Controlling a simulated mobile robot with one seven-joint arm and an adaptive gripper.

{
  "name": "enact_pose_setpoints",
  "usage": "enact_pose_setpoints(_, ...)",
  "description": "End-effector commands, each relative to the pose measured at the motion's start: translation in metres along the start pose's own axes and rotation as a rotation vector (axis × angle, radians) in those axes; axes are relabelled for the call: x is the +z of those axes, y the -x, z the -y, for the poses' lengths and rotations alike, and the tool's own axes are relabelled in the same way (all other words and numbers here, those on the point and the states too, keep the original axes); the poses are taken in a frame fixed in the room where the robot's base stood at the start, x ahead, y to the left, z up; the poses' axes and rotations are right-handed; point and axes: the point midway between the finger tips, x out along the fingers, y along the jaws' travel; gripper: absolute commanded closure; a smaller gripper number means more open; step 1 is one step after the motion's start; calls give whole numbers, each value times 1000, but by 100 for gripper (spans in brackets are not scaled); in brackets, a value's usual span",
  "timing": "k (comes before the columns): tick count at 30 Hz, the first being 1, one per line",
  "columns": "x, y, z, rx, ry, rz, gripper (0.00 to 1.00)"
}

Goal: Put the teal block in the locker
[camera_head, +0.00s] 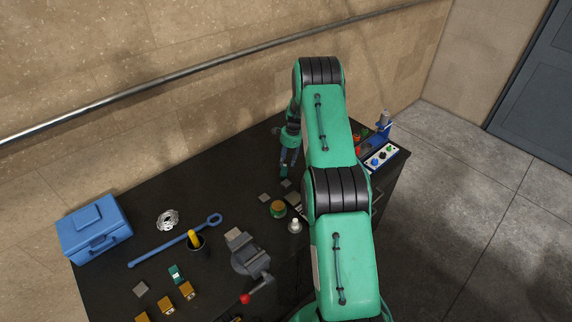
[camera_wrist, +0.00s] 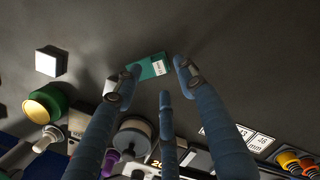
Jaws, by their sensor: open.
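The teal block (camera_wrist: 152,67) with a white printed label lies on the dark table top in the wrist view. My gripper (camera_wrist: 156,78) is open, its blue fingers spread around the block. One fingertip is close to the block's left end and another close to its right end; I cannot tell whether they touch. In the head view my gripper (camera_head: 287,163) points down at the far side of the table, with a bit of teal at its tips. A second teal piece with a white label (camera_head: 177,274) lies near the front left. No locker is clearly identifiable; a blue-grey door panel (camera_head: 537,85) stands at upper right.
The dark table (camera_head: 150,205) carries a blue toolbox (camera_head: 94,228), a blue wrench (camera_head: 165,245), a grey vise (camera_head: 249,258) and a button box (camera_head: 382,158). A green-and-gold cylinder (camera_head: 278,209) and a white block (camera_wrist: 51,61) are near my gripper. A wall runs behind.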

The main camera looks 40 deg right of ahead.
Motion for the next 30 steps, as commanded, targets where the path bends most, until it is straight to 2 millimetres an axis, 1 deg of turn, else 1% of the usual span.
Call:
enact_pose_setpoints(12,0,60,0,-1,0,0,60)
enact_pose_setpoints(18,0,82,0,0,0,0,60)
enact_pose_setpoints(24,0,92,0,1,0,0,60)
enact_pose_setpoints(30,0,94,0,1,0,0,60)
